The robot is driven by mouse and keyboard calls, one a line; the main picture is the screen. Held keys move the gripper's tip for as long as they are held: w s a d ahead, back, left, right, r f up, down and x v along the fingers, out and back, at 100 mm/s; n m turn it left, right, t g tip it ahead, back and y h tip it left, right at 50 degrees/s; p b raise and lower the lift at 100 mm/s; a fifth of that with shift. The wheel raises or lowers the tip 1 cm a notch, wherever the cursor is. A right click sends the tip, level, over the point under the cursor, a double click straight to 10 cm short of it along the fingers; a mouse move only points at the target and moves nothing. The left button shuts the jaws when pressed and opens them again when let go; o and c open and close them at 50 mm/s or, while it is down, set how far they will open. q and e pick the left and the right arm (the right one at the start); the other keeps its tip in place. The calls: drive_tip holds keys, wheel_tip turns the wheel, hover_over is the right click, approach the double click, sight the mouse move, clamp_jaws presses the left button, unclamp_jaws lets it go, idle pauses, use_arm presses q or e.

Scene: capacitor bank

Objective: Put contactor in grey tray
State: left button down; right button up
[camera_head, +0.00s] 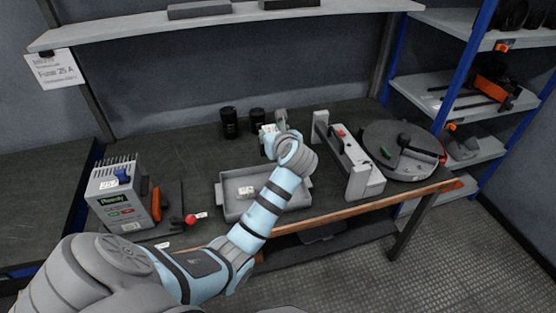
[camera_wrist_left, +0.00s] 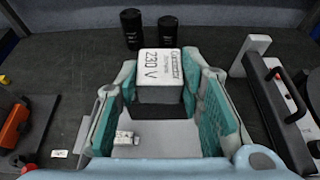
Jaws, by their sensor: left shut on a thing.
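The contactor (camera_wrist_left: 160,66) is a box with a white top face reading "Contactor 230 V". My left gripper (camera_wrist_left: 160,80) is shut on it, with a teal finger on each side. In the head view the contactor (camera_head: 267,131) shows partly at the end of my left arm, beyond the tray; the left gripper (camera_head: 277,130) hides part of it. The grey tray (camera_head: 233,214) lies on the bench, below and nearer than the gripper, and my arm crosses its right part. A small white part (camera_head: 246,191) lies inside the tray. My right gripper is not in view.
Two black cylinders (camera_head: 229,122) stand behind the contactor. A grey fixture with a black handle (camera_head: 348,160) and a round dark plate (camera_head: 401,140) are to the right. A grey power unit (camera_head: 122,196) and a red-knobbed part (camera_head: 190,219) are to the left.

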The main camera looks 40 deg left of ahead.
use_arm(q)
drive_tip(key=shift+w+r, duration=0.2)
drive_tip(key=shift+w, duration=0.45)
wheel_tip(320, 180, down, 2)
drive_tip(key=shift+f+m+t+b, duration=0.1)
drive_tip(key=shift+m+t+b, duration=0.2)
drive_tip(key=shift+b, duration=0.25)
drive_tip(key=f+b, duration=0.2)
drive_tip(key=f, duration=0.3)
drive_tip(key=s+f+b, duration=0.1)
drive_tip(key=f+b, duration=0.1)
drive_tip(key=f, duration=0.4)
drive_tip(key=f+b, duration=0.3)
drive_tip(key=f, duration=0.2)
drive_tip(key=shift+s+f, duration=0.15)
drive_tip(key=shift+f, duration=0.2)
drive_tip(key=shift+s, duration=0.15)
drive_tip(key=shift+s+r, duration=0.15)
drive_tip(key=c, duration=1.1)
unclamp_jaws()
drive_tip(key=shift+f, duration=0.2)
drive_tip(key=shift+d, duration=0.1)
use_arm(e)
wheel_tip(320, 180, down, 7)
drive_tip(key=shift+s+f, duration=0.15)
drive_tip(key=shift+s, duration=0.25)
